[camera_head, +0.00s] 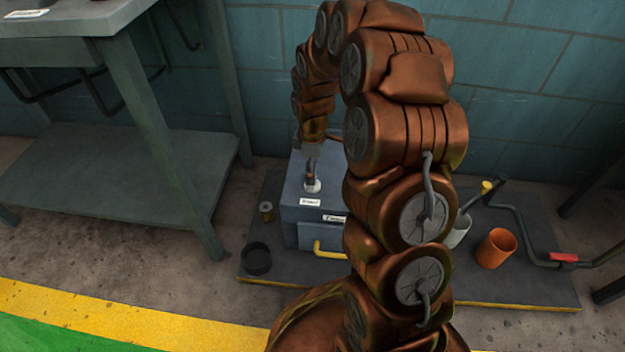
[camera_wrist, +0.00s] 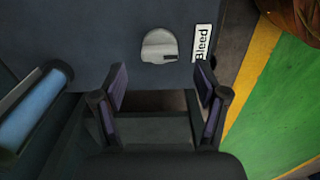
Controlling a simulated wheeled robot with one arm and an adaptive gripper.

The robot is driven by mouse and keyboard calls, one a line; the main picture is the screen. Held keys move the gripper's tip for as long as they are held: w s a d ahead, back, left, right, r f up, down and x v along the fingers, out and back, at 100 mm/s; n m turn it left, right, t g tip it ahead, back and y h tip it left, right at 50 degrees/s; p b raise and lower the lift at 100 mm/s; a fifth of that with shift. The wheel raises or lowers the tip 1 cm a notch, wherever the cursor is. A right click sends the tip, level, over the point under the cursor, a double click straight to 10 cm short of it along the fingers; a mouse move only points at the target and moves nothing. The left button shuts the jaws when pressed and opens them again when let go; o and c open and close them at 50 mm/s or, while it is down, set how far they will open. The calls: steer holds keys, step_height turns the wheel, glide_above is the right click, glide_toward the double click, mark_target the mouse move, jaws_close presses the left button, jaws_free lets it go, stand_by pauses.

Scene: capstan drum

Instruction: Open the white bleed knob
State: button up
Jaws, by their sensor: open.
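In the head view the knob (camera_head: 313,187) sits on top of a grey box (camera_head: 302,208). My gripper (camera_wrist: 160,80) is open and empty, its two fingers spread. In the wrist view the knob appears just beyond the fingertips, between their lines. In the head view my gripper (camera_head: 312,160) points down over the knob, but the gap between them is hard to judge.
A blue cylinder (camera_wrist: 35,108) lies left in the wrist view. In the head view a yellow handle (camera_head: 330,252) juts from the box front. A black cup (camera_head: 257,258), an orange cup (camera_head: 496,248) and a bent dark pipe (camera_head: 520,232) are around it. A bench (camera_head: 115,185) stands left.

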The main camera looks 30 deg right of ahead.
step_height(320, 180, down, 4)
steer(key=shift+r+b, duration=0.1)
steer(key=shift+b, duration=0.5)
steer(key=shift+c, duration=0.2)
steer(key=c, duration=1.1)
